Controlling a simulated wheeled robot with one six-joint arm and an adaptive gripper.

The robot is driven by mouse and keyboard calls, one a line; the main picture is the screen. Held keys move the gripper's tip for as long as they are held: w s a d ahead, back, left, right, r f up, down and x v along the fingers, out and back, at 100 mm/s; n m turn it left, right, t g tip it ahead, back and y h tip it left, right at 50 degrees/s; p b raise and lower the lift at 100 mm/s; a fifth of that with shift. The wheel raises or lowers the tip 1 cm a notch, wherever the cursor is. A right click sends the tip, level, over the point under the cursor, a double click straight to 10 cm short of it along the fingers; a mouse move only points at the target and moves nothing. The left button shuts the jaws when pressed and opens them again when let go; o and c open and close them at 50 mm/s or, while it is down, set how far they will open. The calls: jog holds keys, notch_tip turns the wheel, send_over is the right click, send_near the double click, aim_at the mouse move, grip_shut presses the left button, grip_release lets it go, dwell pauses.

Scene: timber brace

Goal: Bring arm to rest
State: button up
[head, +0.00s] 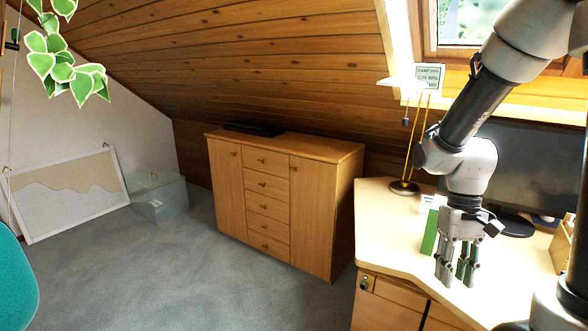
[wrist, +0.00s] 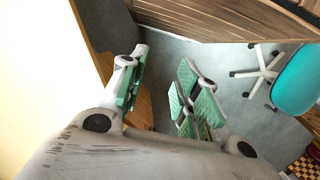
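My arm comes in from the upper right of the head view. My gripper (head: 456,272) hangs with its fingers pointing down over the light wooden desk (head: 385,228). In the wrist view the padded green fingers of my gripper (wrist: 160,92) stand apart with nothing between them. I cannot tell how high the fingertips are above the desk top.
A green upright object (head: 430,232) shows just left of my gripper. A desk lamp (head: 404,187) stands behind it and a dark monitor (head: 530,165) to the right. A wooden cabinet (head: 312,215) stands left of the desk. The grey carpet (head: 165,275) is largely clear.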

jog(key=s+d+r+t, duration=0.1)
jog(key=s+r+t, duration=0.2)
jog(key=r, duration=0.5)
jog(key=s+d+r+t, duration=0.1)
jog(key=s+r+t, duration=0.3)
jog(key=r, duration=0.4)
jog(key=shift+s+d+r, duration=0.25)
jog(key=shift+d+r, duration=0.05)
jog(key=shift+r, duration=0.05)
